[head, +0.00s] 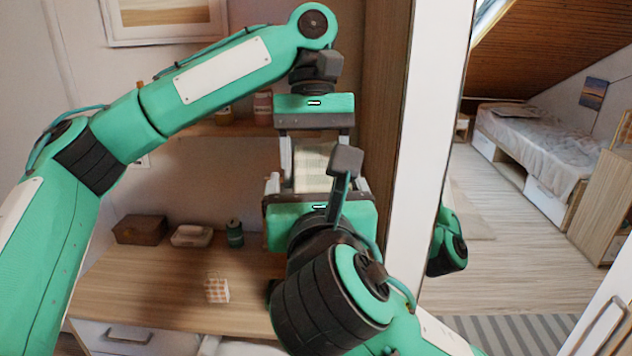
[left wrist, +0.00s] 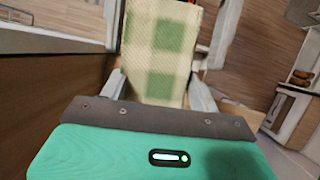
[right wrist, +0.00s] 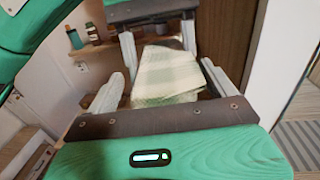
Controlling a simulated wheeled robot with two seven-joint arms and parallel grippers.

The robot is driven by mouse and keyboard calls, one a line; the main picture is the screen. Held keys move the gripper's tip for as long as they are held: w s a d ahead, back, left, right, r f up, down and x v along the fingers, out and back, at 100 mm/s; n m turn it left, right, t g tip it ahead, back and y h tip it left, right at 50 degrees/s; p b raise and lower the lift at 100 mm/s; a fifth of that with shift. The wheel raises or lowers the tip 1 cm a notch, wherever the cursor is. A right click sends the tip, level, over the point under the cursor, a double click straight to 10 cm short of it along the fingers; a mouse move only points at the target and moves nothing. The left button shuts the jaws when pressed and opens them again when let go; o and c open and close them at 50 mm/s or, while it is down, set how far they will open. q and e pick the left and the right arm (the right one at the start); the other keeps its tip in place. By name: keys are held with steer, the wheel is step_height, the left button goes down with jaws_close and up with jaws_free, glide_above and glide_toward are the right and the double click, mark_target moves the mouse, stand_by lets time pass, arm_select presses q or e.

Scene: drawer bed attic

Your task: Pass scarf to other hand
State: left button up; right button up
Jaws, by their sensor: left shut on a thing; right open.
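The scarf (head: 312,166) is a pale cream cloth with green checks, held up between my two facing grippers. In the left wrist view the scarf (left wrist: 160,50) stretches away from my left gripper (left wrist: 160,92), which is shut on it. My left gripper (head: 314,145) is above in the head view, pointing down. My right gripper (head: 325,182) is below, pointing up at it. In the right wrist view the scarf (right wrist: 165,75) lies between the open fingers of my right gripper (right wrist: 165,85). I cannot tell whether those fingers touch it.
A wooden desk (head: 150,285) stands below, with a small checked box (head: 217,289), a brown box (head: 140,229) and a dark green can (head: 235,233). A shelf (head: 215,128) is behind the arms. A white door frame (head: 430,130) stands close on the right.

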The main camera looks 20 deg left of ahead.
steer(key=v, duration=1.1)
steer(key=shift+s, duration=0.1)
